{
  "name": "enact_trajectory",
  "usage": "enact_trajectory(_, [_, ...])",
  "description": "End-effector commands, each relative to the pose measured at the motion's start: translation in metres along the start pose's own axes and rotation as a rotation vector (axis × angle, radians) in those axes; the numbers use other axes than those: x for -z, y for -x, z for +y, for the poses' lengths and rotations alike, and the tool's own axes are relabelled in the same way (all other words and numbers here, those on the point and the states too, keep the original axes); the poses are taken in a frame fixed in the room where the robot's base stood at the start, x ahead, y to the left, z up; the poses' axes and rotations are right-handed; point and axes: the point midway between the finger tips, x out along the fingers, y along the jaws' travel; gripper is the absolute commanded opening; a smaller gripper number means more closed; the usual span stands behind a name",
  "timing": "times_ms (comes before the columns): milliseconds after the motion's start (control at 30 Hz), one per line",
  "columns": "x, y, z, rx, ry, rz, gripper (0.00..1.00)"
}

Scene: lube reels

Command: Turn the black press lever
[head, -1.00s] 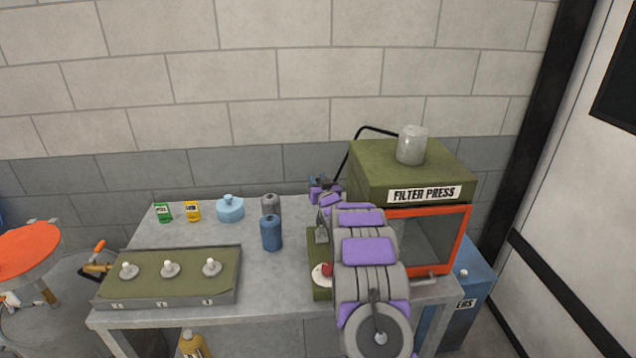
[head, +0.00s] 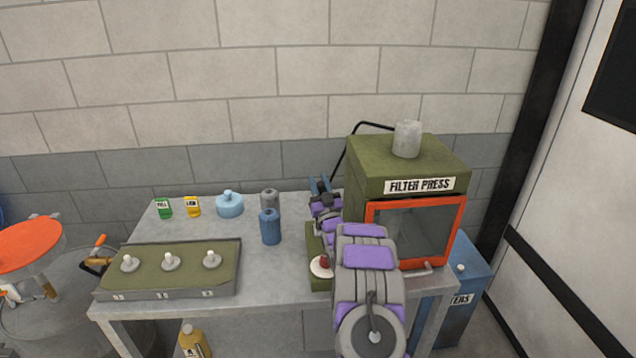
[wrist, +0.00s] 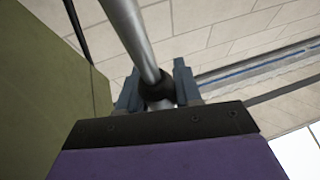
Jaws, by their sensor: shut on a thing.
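The green filter press (head: 400,165) with an orange-framed window stands at the right of the bench. My gripper (head: 321,184) is just left of the press, near the back of the bench, with its blue fingers pointing up. In the wrist view, my gripper (wrist: 155,78) is shut on the black press lever (wrist: 159,91), whose black grip sits between the fingers. A grey metal rod (wrist: 128,28) runs from the grip to the top of that view. In the head view the lever cannot be made out at the gripper.
My arm covers part of the bench front and the press's left side. A red button (head: 325,262) sits beside it. Blue (head: 270,227) and grey bottles stand left of the gripper. A tray with several knobs (head: 171,283) lies front left. The wall (head: 250,100) is behind.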

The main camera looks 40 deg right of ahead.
Motion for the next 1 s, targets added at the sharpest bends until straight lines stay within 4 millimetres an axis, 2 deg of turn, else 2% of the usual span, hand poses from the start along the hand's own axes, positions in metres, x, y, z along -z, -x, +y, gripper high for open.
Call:
enact_trajectory(467, [-0.0004, 0.004, 0.0009, -0.002, 0.002, 0.01, 0.0])
enact_trajectory(500, [-0.0004, 0.004, 0.001, -0.002, 0.002, 0.01, 0.38])
enact_trajectory(700, [0.0006, 0.0037, -0.0002, 0.0, 0.002, 0.011, 0.55])
enact_trajectory(1000, [0.0014, 0.0055, -0.0016, 0.001, 0.003, 0.012, 0.55])
